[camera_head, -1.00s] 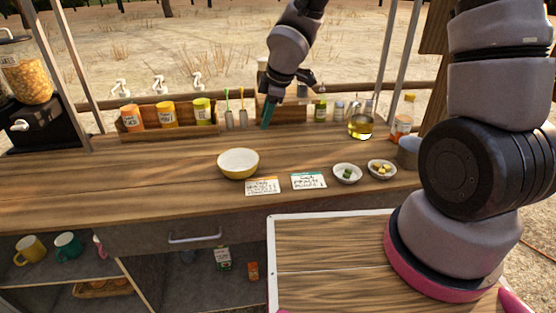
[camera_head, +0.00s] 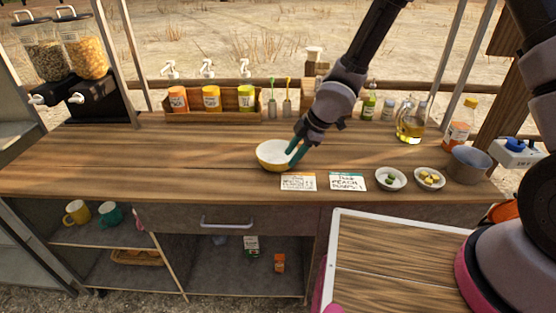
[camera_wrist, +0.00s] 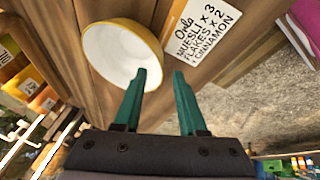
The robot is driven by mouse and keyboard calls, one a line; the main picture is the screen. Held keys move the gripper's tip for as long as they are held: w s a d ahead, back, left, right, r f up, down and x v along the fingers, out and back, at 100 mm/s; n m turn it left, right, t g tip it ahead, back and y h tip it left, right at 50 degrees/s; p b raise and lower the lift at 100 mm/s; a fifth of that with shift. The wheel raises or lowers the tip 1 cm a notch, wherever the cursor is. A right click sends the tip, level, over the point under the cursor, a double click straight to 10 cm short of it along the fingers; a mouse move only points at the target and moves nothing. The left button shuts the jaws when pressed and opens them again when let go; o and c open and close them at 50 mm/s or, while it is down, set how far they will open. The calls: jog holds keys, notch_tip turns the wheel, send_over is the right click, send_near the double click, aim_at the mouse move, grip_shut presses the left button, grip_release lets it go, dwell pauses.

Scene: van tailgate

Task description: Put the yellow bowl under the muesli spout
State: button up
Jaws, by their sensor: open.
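The yellow bowl (camera_head: 268,158), white inside, stands upright and empty on the wooden counter. In the wrist view the bowl (camera_wrist: 112,52) is just ahead of the left fingertip, with its rim close to it. My gripper (camera_head: 297,150) has green fingers, open and empty, at the right side of the bowl. The wrist view shows the gap between the fingertips (camera_wrist: 160,78). I cannot tell whether a finger touches the rim. The muesli dispenser (camera_head: 45,62), dark-grained, stands at the far left on a black base beside a flakes dispenser (camera_head: 86,55). Its white spout (camera_head: 38,99) juts out in front.
An order card (camera_head: 298,182) lies before the bowl; in the wrist view it reads muesli, flakes, cinnamon. A second card (camera_head: 347,182) and two small dishes (camera_head: 390,179) (camera_head: 429,179) lie to the right. A jar rack (camera_head: 212,104) stands behind. The counter left of the bowl is clear.

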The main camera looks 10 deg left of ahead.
aim_at(285, 165)
jog(key=x, duration=0.5)
jog(key=shift+s+f, duration=0.1)
jog(key=shift+c, duration=0.3)
grip_shut()
dwell(1.0)
